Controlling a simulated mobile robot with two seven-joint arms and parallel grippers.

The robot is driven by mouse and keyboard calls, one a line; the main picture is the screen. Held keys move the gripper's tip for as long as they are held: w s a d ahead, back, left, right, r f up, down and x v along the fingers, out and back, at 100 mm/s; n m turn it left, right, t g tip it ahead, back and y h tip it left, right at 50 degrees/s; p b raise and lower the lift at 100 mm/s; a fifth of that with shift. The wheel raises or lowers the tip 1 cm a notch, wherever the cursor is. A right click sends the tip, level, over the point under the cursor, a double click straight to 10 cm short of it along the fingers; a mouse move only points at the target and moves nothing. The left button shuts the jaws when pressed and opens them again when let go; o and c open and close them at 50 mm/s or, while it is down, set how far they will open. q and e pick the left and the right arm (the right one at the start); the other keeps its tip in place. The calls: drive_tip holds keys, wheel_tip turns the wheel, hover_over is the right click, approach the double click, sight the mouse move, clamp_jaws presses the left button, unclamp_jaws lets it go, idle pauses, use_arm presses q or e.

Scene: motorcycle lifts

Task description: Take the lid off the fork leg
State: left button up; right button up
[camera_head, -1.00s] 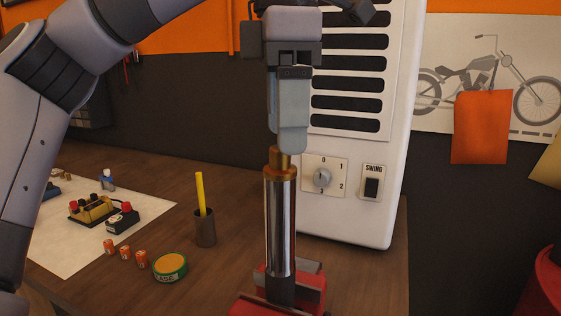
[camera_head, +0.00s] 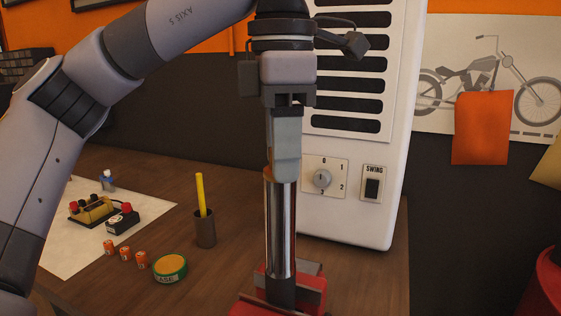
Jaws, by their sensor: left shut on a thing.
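The fork leg (camera_head: 280,228) is a shiny chrome tube, standing upright with its dark foot in a red vise (camera_head: 262,306). My left gripper (camera_head: 285,178) comes down from above onto its top end and is shut on the brass-coloured lid (camera_head: 268,172). The fingers hide most of the lid; only a sliver shows at their left edge. The lid appears still at the top of the tube; I cannot tell whether it is seated or loose. My right gripper is not in view.
A white cooler with slots, a dial (camera_head: 322,178) and a swing switch (camera_head: 372,187) stands close behind the leg. On the bench to the left are a round green tin (camera_head: 170,266), small orange batteries (camera_head: 126,253) and a cup (camera_head: 205,229) with a yellow pencil.

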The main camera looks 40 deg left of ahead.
use_arm(q)
drive_tip(key=shift+r, duration=0.15)
drive_tip(key=shift+r, duration=4.85)
